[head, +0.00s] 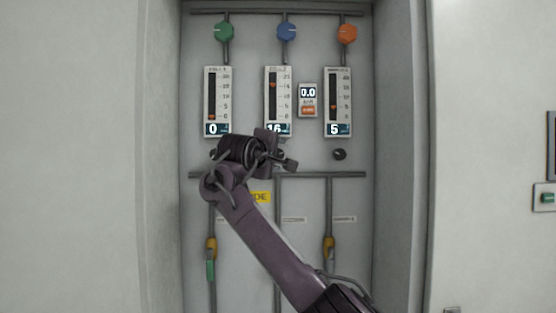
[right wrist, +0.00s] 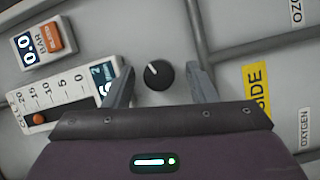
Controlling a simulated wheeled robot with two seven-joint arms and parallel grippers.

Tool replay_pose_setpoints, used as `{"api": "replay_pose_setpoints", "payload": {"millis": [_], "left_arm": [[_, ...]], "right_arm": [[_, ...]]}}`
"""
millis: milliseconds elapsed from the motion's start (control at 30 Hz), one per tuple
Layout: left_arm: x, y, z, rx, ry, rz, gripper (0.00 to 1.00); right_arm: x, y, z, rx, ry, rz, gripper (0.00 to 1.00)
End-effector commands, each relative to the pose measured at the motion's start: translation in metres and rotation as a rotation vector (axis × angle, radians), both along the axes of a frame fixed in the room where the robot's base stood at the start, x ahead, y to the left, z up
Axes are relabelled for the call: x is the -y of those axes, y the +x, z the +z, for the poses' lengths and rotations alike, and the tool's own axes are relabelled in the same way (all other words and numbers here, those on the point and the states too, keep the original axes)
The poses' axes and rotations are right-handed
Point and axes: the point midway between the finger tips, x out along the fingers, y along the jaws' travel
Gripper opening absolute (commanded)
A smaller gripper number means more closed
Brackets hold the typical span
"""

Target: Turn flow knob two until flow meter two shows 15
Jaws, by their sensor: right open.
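Flow meter two (head: 271,88) is the middle meter in the head view. Its lower display reads 16, partly covered by my gripper, and its orange float sits high on the scale. It also shows in the right wrist view (right wrist: 58,97), tilted. Flow knob two (right wrist: 159,75) is a round black knob with a white mark, hidden behind my gripper in the head view. My right gripper (head: 278,151) is open, with one finger on each side of the knob in the right wrist view. A gap shows between each finger and the knob. My left gripper is not in view.
The left meter (head: 216,95) reads 0 and the right meter (head: 337,95) reads 5. Another black knob (head: 339,154) sits below the right meter. A pressure display (head: 308,93) reads 0.0. A grey pipe (head: 345,174) crosses below the knobs. Cabinet walls flank the panel.

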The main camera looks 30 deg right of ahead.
Motion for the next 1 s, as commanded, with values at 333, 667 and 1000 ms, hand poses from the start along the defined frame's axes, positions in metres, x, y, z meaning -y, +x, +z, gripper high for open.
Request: {"api": "replay_pose_setpoints", "payload": {"millis": [333,667,1000], "left_arm": [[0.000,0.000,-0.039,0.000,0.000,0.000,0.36],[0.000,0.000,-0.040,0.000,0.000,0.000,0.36],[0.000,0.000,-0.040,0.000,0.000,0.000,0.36]], "right_arm": [[-0.045,-0.032,-0.001,0.004,-0.002,0.001,0.51],[-0.050,-0.035,0.002,0.002,-0.001,0.002,0.51],[-0.053,-0.032,-0.004,-0.004,0.002,0.010,0.51]]}}
